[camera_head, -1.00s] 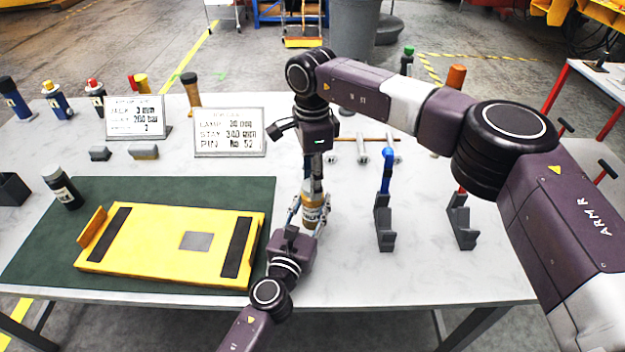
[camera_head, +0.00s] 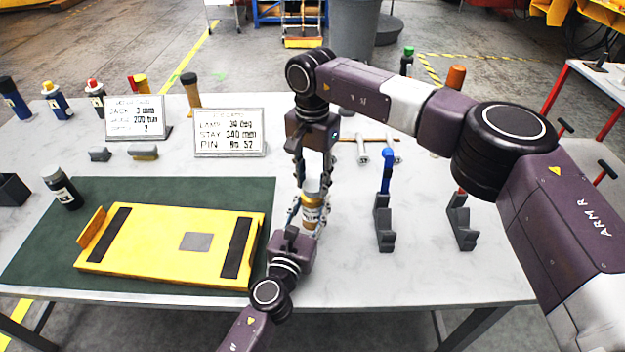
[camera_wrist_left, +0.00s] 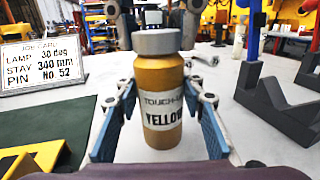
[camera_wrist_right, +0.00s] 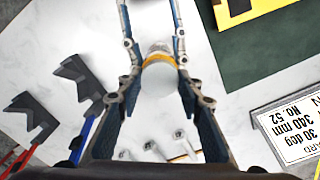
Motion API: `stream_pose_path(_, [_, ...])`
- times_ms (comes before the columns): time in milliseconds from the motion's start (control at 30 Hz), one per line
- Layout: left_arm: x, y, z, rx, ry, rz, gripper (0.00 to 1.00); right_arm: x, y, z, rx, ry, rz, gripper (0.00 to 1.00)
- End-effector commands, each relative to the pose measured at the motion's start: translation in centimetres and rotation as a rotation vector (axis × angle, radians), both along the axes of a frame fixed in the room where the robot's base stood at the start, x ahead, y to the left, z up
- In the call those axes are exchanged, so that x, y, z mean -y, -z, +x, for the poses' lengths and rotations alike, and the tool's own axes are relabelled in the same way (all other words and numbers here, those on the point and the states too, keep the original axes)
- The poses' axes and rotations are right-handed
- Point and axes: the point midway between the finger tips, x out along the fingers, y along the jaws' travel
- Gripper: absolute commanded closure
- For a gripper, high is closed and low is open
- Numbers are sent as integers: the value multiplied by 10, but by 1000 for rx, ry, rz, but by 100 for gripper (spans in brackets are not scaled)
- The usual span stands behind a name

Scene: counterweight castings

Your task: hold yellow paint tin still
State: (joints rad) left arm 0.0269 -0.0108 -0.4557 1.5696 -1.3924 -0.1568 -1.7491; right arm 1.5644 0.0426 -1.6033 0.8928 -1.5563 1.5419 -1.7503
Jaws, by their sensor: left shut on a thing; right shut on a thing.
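The yellow paint tin (camera_head: 312,212) is a small upright mustard bottle with a grey cap and a white label. The left wrist view shows the tin (camera_wrist_left: 163,100) close up, its label reading YELLOW. My left gripper (camera_head: 308,222) comes from the near side and is shut on the tin's body, one finger on each side. My right gripper (camera_head: 313,182) points down from above and is shut on the tin near its cap. The right wrist view looks down on the round cap (camera_wrist_right: 160,78) between the fingers. I cannot tell whether the tin's base touches the table.
A yellow fixture plate (camera_head: 150,245) lies on a dark green mat (camera_head: 45,235) at left. Grey stands (camera_head: 384,225) hold a blue-handled tool at right. A job card (camera_head: 229,132) stands behind. Several bottles line the back left. The table's front right is clear.

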Motion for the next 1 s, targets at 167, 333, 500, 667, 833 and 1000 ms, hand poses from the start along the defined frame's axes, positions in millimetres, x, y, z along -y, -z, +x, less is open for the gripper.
stream_pose_path(167, [1, -1, 0, 2, 2, -1, 100, 1, -2, 2, 6, 3, 0, 95])
stream_pose_path(333, [1, -1, 0, 1, 2, 0, 100, 1, -7, 2, 6, 3, 0, 95])
stream_pose_path(500, [1, 0, -1, 0, 2, 0, 100, 1, -13, 2, 6, 3, 1, 95])
stream_pose_path(667, [1, 0, 0, 0, 2, 0, 100, 0, -18, 2, 4, 2, 1, 95])
stream_pose_path(833, [0, 0, 0, 0, 1, 0, 100, 0, -22, 1, 2, 1, 0, 95])
stream_pose_path(1000, [0, 0, 0, 0, 0, 0, 100, 0, -23, 0, 1, 1, 0, 95])
